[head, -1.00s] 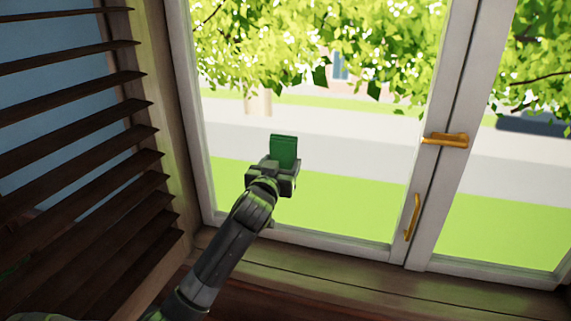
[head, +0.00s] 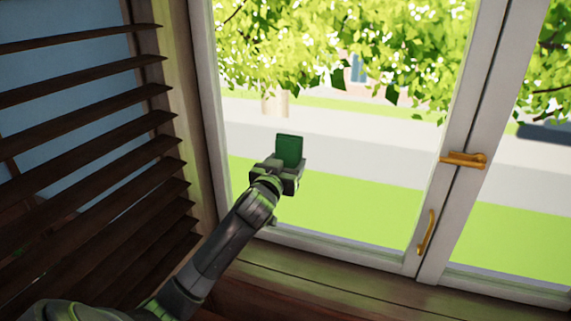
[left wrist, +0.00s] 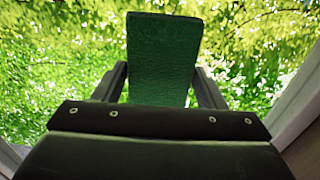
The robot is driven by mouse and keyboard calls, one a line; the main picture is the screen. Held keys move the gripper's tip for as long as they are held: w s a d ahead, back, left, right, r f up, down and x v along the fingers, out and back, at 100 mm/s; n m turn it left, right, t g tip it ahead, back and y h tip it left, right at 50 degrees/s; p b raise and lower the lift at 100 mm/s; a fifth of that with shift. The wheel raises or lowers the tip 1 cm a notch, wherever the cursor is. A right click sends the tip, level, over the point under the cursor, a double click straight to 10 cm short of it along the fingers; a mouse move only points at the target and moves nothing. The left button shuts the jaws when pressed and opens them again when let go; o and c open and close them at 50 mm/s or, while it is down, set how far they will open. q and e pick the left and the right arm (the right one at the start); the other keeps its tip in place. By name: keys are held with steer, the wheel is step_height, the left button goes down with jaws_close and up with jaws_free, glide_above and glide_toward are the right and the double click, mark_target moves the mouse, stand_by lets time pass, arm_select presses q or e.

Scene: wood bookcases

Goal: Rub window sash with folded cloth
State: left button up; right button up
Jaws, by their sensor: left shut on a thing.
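My left gripper (head: 283,170) is shut on the green folded cloth (head: 290,149), which stands up out of the jaws. In the left wrist view the cloth (left wrist: 164,55) shows large between the two fingers of my left gripper (left wrist: 162,85). The window sash (head: 335,245) is a pale frame around a large glass pane. In the head view the gripper and cloth appear in front of the pane, right of the sash's left upright. I cannot tell whether the cloth touches the glass or the sash. My right gripper is not in view.
Dark slatted shutters (head: 90,160) stand close on the left beside the arm. A brass handle (head: 463,160) and a brass latch (head: 426,232) stick out from the window's middle uprights. A wooden sill (head: 340,290) runs below. The space before the pane is clear.

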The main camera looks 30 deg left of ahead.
mark_target(331, 165)
arm_select(q)
steer(key=shift+w+d+b, duration=0.15)
steer(key=shift+w+d, duration=0.4)
steer(key=shift+d, duration=1.85)
steer(key=shift+w+d+b, duration=0.15)
steer(key=shift+w+d, duration=0.45)
steer(key=shift+d, duration=1.8)
steer(key=shift+w+d+b, duration=0.15)
steer(key=shift+w+d, duration=0.4)
steer(key=shift+d, duration=1.85)
steer(key=shift+s+a+p, duration=0.2)
steer(key=shift+a+p, duration=0.25)
steer(key=shift+a, duration=0.4)
steer(key=shift+s+a+f, duration=0.1)
steer(key=shift+s+a, duration=0.15)
steer(key=shift+a, duration=0.75)
steer(key=shift+s+a, duration=0.4)
steer(key=shift+a, duration=1.4)
steer(key=shift+s+a, duration=0.45)
steer(key=shift+a, duration=1.35)
steer(key=shift+s+a, duration=0.4)
steer(key=shift+a, duration=1.4)
steer(key=shift+s+d, duration=0.1)
steer(key=shift+v, duration=2.85)
steer(key=shift+v, duration=1.6)
